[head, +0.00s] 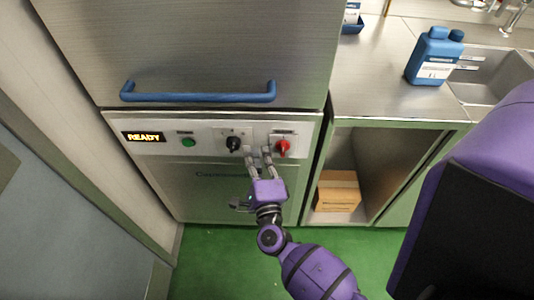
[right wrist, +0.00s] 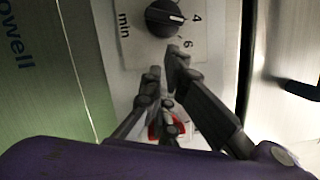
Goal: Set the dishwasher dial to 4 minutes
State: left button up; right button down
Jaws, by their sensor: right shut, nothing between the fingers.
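The dial (head: 234,144) is a black knob on the dishwasher's white control panel. It also shows in the right wrist view (right wrist: 163,18), on a plate marked "min" with the numbers 4 and 6. Its pale pointer mark appears to face the 4. My right gripper (head: 258,154) is just right of the dial in the head view, between it and a red knob. In the right wrist view its fingertips (right wrist: 164,66) are close together, empty and apart from the dial. My left gripper is not in view.
The red knob (head: 282,148) is close right of my fingers. A green button (head: 188,142) and a display reading "READY" (head: 143,136) are left. A blue handle (head: 198,92) runs above the panel. An open cabinet holds a cardboard box (head: 338,192); a blue bottle (head: 432,58) stands on the counter.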

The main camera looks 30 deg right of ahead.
aim_at(245, 137)
jog(key=shift+w+a+r, duration=0.15)
jog(key=shift+w+a, duration=0.2)
jog(key=shift+a, duration=0.25)
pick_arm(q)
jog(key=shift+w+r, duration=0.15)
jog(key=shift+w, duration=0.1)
